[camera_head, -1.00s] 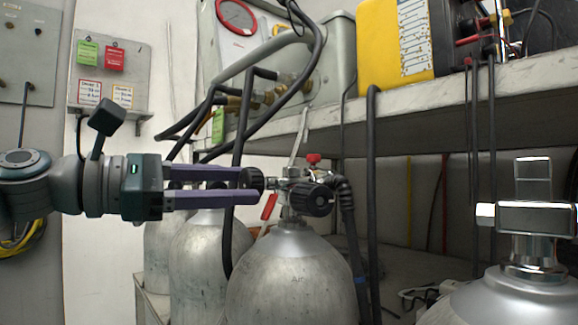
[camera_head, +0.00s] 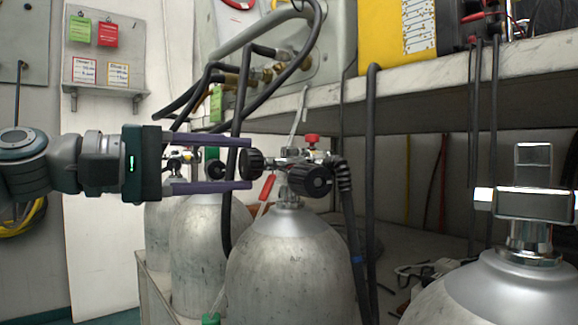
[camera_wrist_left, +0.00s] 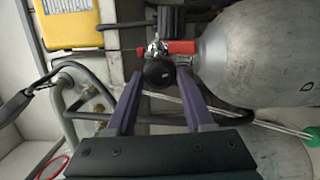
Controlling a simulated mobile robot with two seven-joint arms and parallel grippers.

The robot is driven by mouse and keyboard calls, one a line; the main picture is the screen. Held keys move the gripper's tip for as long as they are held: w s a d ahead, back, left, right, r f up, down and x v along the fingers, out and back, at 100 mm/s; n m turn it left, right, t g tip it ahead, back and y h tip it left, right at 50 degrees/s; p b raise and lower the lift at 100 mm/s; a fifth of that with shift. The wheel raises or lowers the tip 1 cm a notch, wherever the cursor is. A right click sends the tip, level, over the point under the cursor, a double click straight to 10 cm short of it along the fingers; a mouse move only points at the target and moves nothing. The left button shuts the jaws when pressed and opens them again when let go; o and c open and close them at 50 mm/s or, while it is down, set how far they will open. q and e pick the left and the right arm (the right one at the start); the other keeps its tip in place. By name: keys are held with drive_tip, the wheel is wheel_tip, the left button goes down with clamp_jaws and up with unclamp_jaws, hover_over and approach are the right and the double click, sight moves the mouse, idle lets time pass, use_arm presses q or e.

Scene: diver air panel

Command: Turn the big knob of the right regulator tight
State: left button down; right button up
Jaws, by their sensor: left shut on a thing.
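The right regulator (camera_head: 290,163) is mounted on the valve of the front silver cylinder (camera_head: 290,255). A ribbed black knob (camera_head: 250,163) is at its left end, and another ribbed black knob (camera_head: 317,181) faces me. My left gripper (camera_head: 250,164) comes in level from the left, one purple finger above and one below the left-end knob, and is shut on it. In the left wrist view the round black knob (camera_wrist_left: 158,72) sits between the fingertips (camera_wrist_left: 160,78). The exact finger contact is hard to see. My right gripper is not in view.
A second valve with a black knob (camera_head: 215,168) is on the cylinder behind. Black hoses (camera_head: 369,180) hang near the regulator. A grey shelf (camera_head: 420,108) with a yellow box (camera_head: 396,40) runs overhead. A chrome-valved cylinder (camera_head: 530,285) stands at right.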

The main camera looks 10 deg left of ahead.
use_arm(q)
drive_tip(key=m+b, duration=0.1)
drive_tip(key=m, duration=0.3)
drive_tip(key=m+b, duration=0.3)
drive_tip(key=m, duration=0.2)
drive_tip(key=shift+m, duration=0.4)
drive_tip(key=m+b, duration=0.3)
drive_tip(key=m, duration=0.2)
drive_tip(key=shift+d+t, duration=0.1)
drive_tip(key=shift+t, duration=0.2)
drive_tip(key=shift+r+m+b, duration=0.2)
drive_tip(key=shift+m+b, duration=0.75)
drive_tip(key=shift+m, duration=1.15)
drive_tip(key=c, duration=0.6)
unclamp_jaws()
drive_tip(key=shift+s, duration=0.1)
drive_tip(key=shift+c, duration=0.2)
drive_tip(key=o, duration=0.3)
drive_tip(key=shift+s+a+f, duration=0.1)
drive_tip(key=shift+s+a, duration=0.1)
drive_tip(key=shift+a, duration=0.05)
drive_tip(key=shift+o, duration=0.3)
drive_tip(key=shift+d, duration=0.1)
